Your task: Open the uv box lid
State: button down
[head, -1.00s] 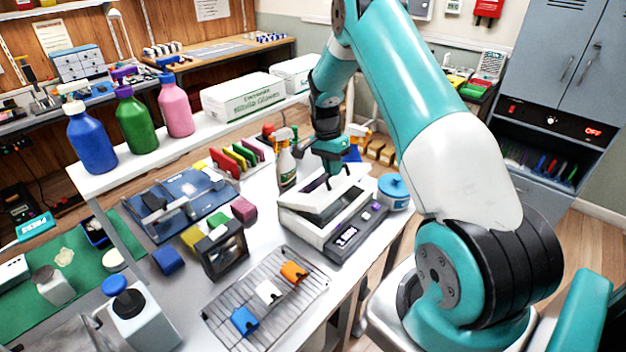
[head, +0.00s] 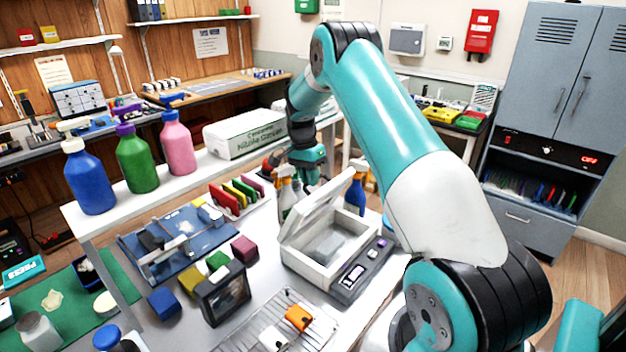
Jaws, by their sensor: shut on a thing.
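The UV box (head: 305,266) is a white case with a dark control strip and small lit displays along its right side, in the middle of the white table. Its lid (head: 312,207) is raised and tilts up from the left rear side, so the grey interior (head: 335,241) shows. My gripper (head: 315,183) is at the upper rear edge of the raised lid and is shut on the lid. Its fingertips are small and partly hidden by the lid and nearby bottles.
Spray bottles (head: 356,193) stand close behind the box. A black-framed device (head: 224,293) and coloured blocks are to its left. A wire rack (head: 290,325) with small phones or blocks lies in front. A glove box (head: 243,138) is on the shelf behind.

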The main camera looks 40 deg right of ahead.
jog(key=shift+a+f, duration=0.15)
jog(key=shift+f, duration=0.3)
jog(key=c, duration=1.2)
grip_release()
jog(key=shift+w, duration=0.1)
jog(key=shift+o, duration=0.2)
jog(key=shift+r, duration=0.1)
notch_tip(320, 180, up, 7)
jog(key=w+b, duration=0.1)
jog(key=b, duration=0.1)
jog(key=shift+w+r, duration=0.15)
jog(key=shift+r, duration=0.05)
jog(key=shift+c, duration=0.2)
